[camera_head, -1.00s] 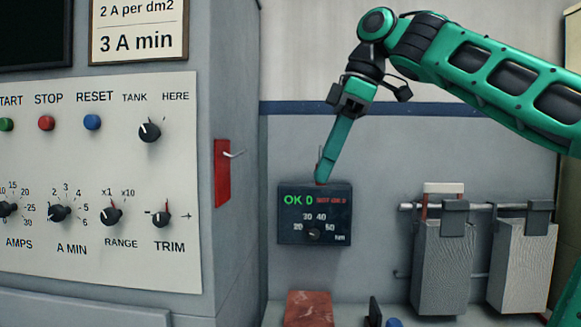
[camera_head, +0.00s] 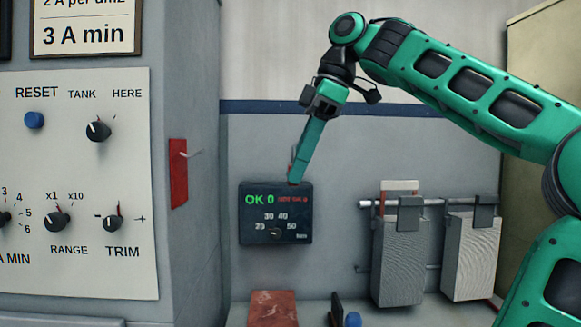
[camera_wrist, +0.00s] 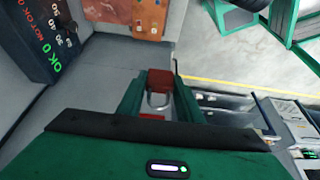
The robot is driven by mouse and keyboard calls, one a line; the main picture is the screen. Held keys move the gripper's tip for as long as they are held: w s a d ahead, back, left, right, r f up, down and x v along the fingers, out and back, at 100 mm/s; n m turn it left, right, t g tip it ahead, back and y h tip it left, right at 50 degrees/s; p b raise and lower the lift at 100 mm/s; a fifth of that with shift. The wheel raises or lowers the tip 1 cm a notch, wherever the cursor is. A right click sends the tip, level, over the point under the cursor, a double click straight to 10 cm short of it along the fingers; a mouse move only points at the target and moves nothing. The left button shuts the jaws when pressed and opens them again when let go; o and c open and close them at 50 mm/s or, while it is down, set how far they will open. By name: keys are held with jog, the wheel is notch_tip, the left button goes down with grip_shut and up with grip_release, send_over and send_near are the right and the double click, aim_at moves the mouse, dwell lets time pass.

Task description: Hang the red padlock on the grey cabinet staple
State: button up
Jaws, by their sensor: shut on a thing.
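The staple (camera_head: 194,154) is a thin metal piece sticking out from a red plate (camera_head: 178,173) on the side of the grey cabinet (camera_head: 195,80) in the head view. My gripper (camera_head: 293,178) points down, to the right of the staple and in front of the dark meter's top edge. In the wrist view, my gripper (camera_wrist: 159,98) is shut on the red padlock (camera_wrist: 160,78). The padlock's metal shackle (camera_wrist: 158,106) shows between the green fingers. In the head view only a trace of red shows by the fingertips; the fingers hide the rest.
The dark meter (camera_head: 276,212) hangs on the back wall. Two grey ribbed blocks (camera_head: 398,262) hang from a rail at the right. A red-brown block (camera_head: 272,309) lies below the meter. Open air lies between my gripper and the cabinet side.

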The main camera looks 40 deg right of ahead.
jog(key=shift+s+d, duration=0.1)
jog(key=shift+d, duration=0.1)
jog(key=shift+s+d+r, duration=0.2)
jog(key=shift+s+d, duration=0.25)
jog(key=shift+d, duration=0.1)
jog(key=shift+s+d+r, duration=0.15)
jog(key=shift+s+d, duration=0.25)
jog(key=shift+d, duration=0.15)
jog(key=shift+s+d, duration=0.6)
jog(key=shift+d, duration=0.25)
jog(key=shift+s+d, duration=0.55)
jog(key=shift+d, duration=0.25)
dwell(0.5)
